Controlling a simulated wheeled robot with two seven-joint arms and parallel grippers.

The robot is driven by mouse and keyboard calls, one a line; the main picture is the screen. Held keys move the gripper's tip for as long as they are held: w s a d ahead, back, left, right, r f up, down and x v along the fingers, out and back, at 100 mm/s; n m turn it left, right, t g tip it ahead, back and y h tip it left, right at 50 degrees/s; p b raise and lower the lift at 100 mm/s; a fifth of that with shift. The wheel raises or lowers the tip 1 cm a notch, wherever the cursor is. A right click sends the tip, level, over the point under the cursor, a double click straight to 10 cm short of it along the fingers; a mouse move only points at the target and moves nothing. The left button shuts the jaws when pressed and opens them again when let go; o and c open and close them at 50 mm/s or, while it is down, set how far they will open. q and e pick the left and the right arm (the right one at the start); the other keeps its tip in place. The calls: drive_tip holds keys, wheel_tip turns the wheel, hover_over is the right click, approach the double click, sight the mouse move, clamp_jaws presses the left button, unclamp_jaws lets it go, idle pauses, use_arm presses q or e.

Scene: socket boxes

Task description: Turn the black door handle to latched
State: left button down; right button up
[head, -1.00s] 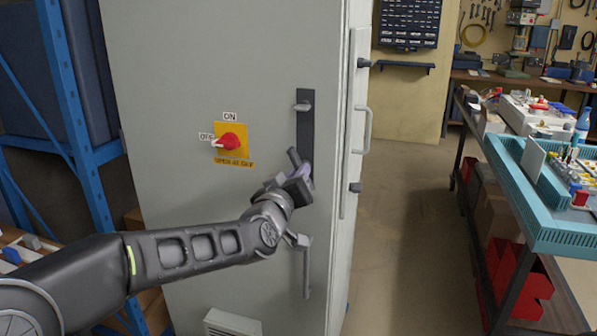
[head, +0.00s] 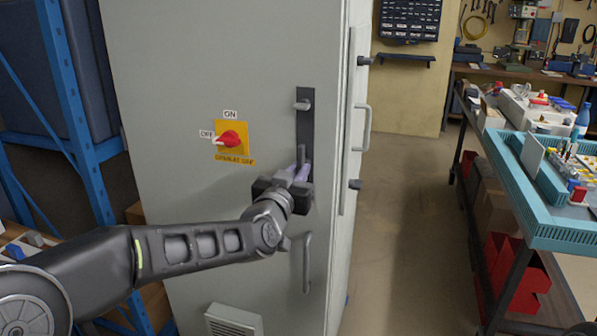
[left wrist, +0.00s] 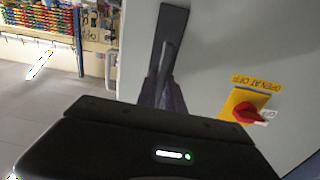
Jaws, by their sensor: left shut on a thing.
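The black door handle (head: 301,155) sits on a dark upright plate (head: 306,125) on the grey cabinet door. Its lever now stands about upright, roughly in line with the plate. My left gripper (head: 302,171) is shut on the handle, and its fingers hide the lower part of it. In the left wrist view the handle (left wrist: 167,62) shows in front of the dark plate (left wrist: 174,28), with the gripper body covering the bottom of the picture. My right gripper is not in view.
A red rotary switch (head: 228,139) on a yellow plate is left of the handle. A grey pull handle (head: 307,262) is below it. Blue shelving (head: 75,110) stands at the left. A workbench with a teal tray (head: 530,205) is at the right, with clear floor between.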

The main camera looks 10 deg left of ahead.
use_arm(q)
drive_tip(key=c, duration=1.5)
unclamp_jaws()
drive_tip(key=shift+o, duration=0.2)
drive_tip(key=s, duration=0.7)
drive_tip(key=shift+s+a+b, duration=0.25)
drive_tip(key=shift+s+b, duration=0.1)
drive_tip(key=shift+s, duration=0.05)
